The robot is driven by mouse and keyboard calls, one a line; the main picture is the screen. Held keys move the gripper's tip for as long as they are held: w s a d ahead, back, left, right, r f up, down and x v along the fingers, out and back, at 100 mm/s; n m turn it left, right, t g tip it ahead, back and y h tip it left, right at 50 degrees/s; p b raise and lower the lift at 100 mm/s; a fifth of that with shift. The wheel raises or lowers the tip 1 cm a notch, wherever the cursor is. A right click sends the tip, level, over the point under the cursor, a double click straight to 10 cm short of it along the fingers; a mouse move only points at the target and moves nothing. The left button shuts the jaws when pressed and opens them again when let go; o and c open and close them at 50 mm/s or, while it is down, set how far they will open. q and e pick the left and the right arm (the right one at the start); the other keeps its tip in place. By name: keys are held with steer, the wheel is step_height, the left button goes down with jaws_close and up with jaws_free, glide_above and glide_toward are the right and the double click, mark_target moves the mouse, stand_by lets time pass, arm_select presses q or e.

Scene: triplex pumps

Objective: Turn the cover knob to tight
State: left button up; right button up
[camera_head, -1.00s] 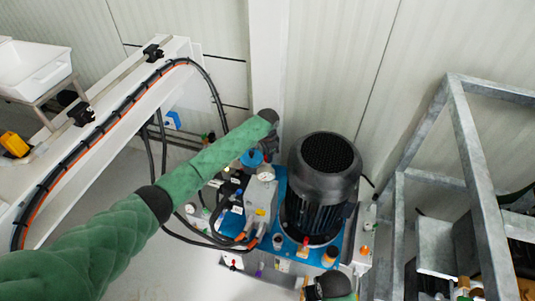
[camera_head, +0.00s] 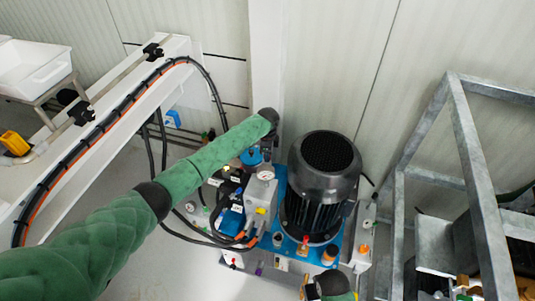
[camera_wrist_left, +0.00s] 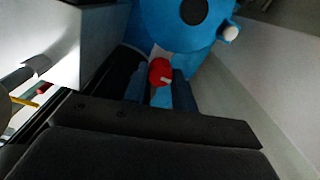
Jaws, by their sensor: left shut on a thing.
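The cover knob is a red knob (camera_wrist_left: 160,72) with a white mark, seen in the left wrist view against a round blue cover (camera_wrist_left: 185,30) with a dark centre. My left gripper (camera_wrist_left: 160,90) is shut on the knob, one finger on each side. In the head view my green-sleeved left arm reaches over the pump unit, and its left gripper (camera_head: 268,148) points down beside the blue cover (camera_head: 251,157). The knob is hidden there behind my arm.
A large black motor (camera_head: 322,170) stands just right of my left gripper. A pressure gauge (camera_head: 266,173) and black hoses (camera_head: 185,237) lie close below the forearm. A grey metal frame (camera_head: 470,150) stands at the right, and a wall is behind.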

steer(key=shift+s, duration=0.1)
arm_select(q)
steer(key=o, duration=1)
arm_select(e)
steer(key=shift+f, duration=0.15)
arm_select(q)
steer(key=shift+r, duration=0.1)
steer(key=shift+r, duration=0.25)
steer(key=shift+r+b, duration=0.85)
steer(key=shift+r, duration=2.7)
arm_select(e)
step_height(320, 180, up, 7)
steer(key=shift+s, duration=0.25)
